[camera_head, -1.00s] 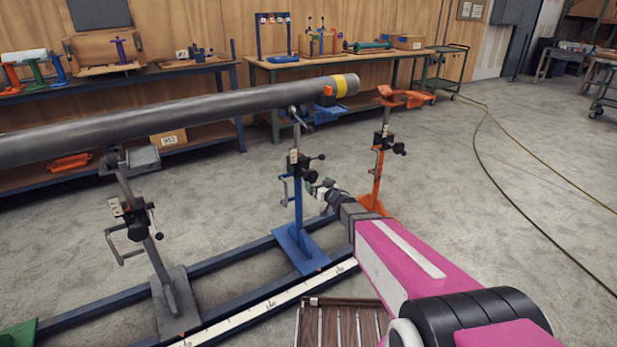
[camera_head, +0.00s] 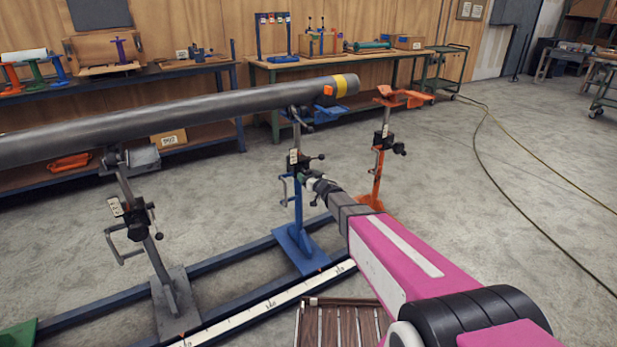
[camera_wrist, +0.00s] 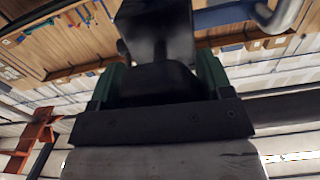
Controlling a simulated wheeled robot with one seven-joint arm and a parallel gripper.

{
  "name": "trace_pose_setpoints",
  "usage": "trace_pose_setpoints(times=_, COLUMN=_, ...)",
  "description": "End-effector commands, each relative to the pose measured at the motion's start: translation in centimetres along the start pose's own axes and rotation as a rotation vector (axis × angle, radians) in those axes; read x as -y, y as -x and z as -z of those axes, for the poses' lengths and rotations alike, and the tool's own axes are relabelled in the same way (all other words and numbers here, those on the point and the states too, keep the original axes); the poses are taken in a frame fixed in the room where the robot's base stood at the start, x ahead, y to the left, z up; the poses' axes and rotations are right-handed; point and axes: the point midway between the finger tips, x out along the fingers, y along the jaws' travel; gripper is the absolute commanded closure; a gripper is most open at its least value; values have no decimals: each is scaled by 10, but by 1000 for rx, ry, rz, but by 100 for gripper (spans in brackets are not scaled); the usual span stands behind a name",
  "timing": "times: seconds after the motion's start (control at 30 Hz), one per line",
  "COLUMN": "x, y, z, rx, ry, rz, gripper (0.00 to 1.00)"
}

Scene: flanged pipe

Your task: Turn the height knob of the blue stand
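The blue stand (camera_head: 298,205) stands upright on its base plate, with its head under the banded end of the grey pipe (camera_head: 230,103). A black clamp block with a lever sits on its post. My gripper (camera_head: 314,181) reaches in from the lower right to the height knob on this block. In the wrist view, the black rounded knob (camera_wrist: 158,84) lies between the two green fingers of my gripper (camera_wrist: 160,88), in front of a black block (camera_wrist: 155,30). The fingers stand wide apart, one on each side. Contact with the knob is not clear.
An orange stand (camera_head: 378,165) stands close behind, to the right, apart from the pipe. A grey stand (camera_head: 160,260) holds the pipe at left. Blue floor rails (camera_head: 225,264) and a white scale strip (camera_head: 270,303) run below. Open floor lies to the right.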

Motion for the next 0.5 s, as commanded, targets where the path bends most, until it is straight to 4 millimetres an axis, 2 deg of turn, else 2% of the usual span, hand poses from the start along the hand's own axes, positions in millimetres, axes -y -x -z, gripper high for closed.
trace_pose_setpoints(times=0.27, x=0, y=0, z=0, rx=0, ry=19, rz=1, gripper=51)
trace_pose_setpoints(times=0.5, x=0, y=0, z=0, rx=0, ry=126, rz=1, gripper=51)
